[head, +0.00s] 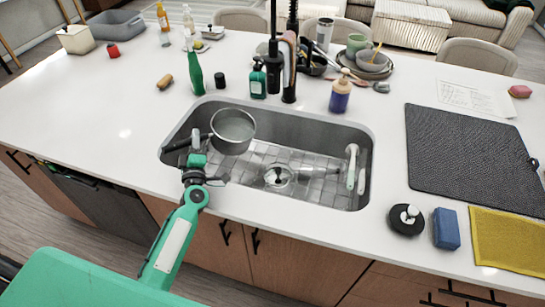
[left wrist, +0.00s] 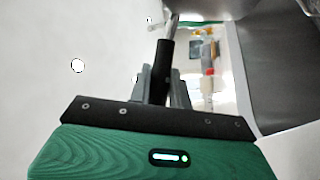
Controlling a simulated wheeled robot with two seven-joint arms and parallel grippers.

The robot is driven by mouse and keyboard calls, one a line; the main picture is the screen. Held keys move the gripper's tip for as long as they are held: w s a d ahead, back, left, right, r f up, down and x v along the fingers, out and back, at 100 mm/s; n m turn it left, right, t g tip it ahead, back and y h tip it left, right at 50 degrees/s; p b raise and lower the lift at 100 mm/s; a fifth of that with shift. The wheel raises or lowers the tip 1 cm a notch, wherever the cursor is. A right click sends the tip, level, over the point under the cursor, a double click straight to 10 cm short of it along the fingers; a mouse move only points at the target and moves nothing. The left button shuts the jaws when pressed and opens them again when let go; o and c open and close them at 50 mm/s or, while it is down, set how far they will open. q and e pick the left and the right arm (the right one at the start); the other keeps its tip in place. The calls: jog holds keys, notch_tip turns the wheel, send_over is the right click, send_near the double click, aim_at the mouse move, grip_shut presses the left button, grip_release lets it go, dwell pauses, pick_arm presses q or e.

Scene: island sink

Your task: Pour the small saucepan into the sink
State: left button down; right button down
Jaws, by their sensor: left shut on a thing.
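The small saucepan (head: 233,128) is grey metal with a dark handle. It is held over the left part of the sink (head: 215,172), with its opening facing up in the head view. I cannot tell what is in it. My left gripper (head: 196,158) is shut on the saucepan's handle, at the sink's left edge. The left wrist view shows the black handle (left wrist: 166,62) between the fingers (left wrist: 160,88). The sink is a steel basin with a wire grid and a drain. My right gripper is not in view.
A black faucet (head: 273,60), a green bottle (head: 195,72) and soap bottles (head: 340,95) stand behind the sink. A white-handled brush (head: 351,165) is at the sink's right wall. A dark drying mat (head: 470,155) lies to the right. The counter left of the sink is mostly clear.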

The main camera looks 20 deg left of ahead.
pick_arm(q)
jog(key=shift+d+r+m+b, duration=0.25)
jog(key=shift+d+m+b, duration=0.05)
jog(key=shift+d+m, duration=0.15)
jog(key=shift+d+t+h, duration=0.15)
jog(key=shift+t+h, duration=0.15)
jog(key=shift+t, duration=0.1)
jog(key=shift+s+d+m+b, duration=0.1)
jog(key=shift+d+m+b, duration=0.2)
jog(key=shift+m+b, duration=0.1)
jog(key=shift+d+r+m+b, duration=0.15)
jog(key=shift+d+m+b, duration=0.1)
jog(key=shift+d+b, duration=0.05)
jog(key=shift+d, duration=0.1)
jog(key=shift+d+r+t, duration=0.1)
jog(key=shift+d+t, duration=0.1)
jog(key=shift+t, duration=0.1)
jog(key=shift+d+m+b, duration=0.2)
jog(key=shift+m+b, duration=0.15)
jog(key=shift+m, duration=0.05)
jog(key=shift+s+d+r+m+t+h, duration=0.1)
jog(key=shift+d+r+m+t+h, duration=0.1)
jog(key=shift+d+m+t+h, duration=0.15)
dwell(0.7)
